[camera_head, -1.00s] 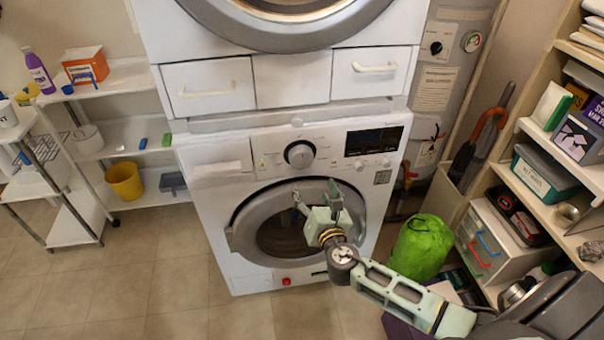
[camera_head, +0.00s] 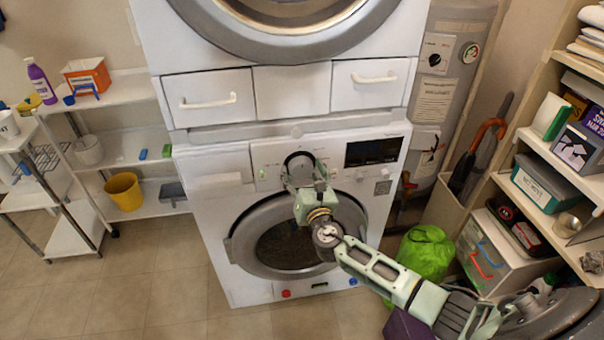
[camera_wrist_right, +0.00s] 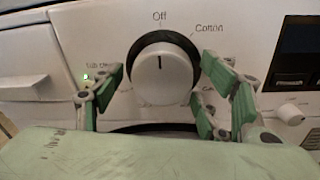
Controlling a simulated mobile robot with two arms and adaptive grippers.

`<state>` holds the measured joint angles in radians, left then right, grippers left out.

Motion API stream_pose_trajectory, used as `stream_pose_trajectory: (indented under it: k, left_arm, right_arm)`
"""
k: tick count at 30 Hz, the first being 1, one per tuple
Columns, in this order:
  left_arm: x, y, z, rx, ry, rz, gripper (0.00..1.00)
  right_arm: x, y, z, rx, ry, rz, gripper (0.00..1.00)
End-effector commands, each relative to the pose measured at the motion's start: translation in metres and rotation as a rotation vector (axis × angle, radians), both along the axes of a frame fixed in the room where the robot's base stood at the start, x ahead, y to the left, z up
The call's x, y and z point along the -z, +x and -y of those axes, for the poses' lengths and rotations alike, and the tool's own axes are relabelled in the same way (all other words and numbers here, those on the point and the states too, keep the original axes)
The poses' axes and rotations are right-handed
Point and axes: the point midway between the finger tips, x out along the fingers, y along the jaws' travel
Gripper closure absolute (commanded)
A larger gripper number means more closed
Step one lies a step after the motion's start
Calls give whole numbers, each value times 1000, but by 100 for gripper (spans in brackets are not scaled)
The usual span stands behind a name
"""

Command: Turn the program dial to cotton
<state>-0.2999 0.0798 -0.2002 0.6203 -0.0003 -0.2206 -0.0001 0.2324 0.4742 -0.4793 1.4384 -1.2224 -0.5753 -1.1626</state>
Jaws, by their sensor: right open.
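The program dial (camera_wrist_right: 161,76) is a round white knob with a dark ring on the washing machine's front panel. Its dark pointer mark points up towards the word Off. The label Cotton (camera_wrist_right: 209,28) is printed at the dial's upper right. In the head view, my right gripper (camera_head: 302,165) covers much of the dial. The washing machine (camera_head: 205,205) stands below a second machine. My left gripper is not in view.
Right of the dial are a dark display (camera_head: 373,152) and a small knob (camera_wrist_right: 291,114). A drawer front (camera_wrist_right: 22,75) lies to its left. A green bag (camera_head: 426,252) is on the floor by the right shelves. The floor at left is clear.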

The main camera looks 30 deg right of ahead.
Motion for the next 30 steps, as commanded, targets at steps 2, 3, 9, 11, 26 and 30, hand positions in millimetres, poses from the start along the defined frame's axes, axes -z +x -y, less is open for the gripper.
stream_pose_trajectory:
  k: [2,3,9,11,26,30]
  left_arm:
    - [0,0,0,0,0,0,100]
    - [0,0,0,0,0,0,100]
    - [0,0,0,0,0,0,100]
    - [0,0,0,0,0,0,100]
    - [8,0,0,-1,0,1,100]
    - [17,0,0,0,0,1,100]
  right_arm:
    - [0,0,0,0,1,0,33]
    - [0,0,0,0,1,0,36]
    - [0,0,0,0,1,-1,54]
    - [0,0,0,0,1,-1,59]
    - [2,0,-1,-3,48,13,75]
    - [3,0,-2,-3,121,36,75]
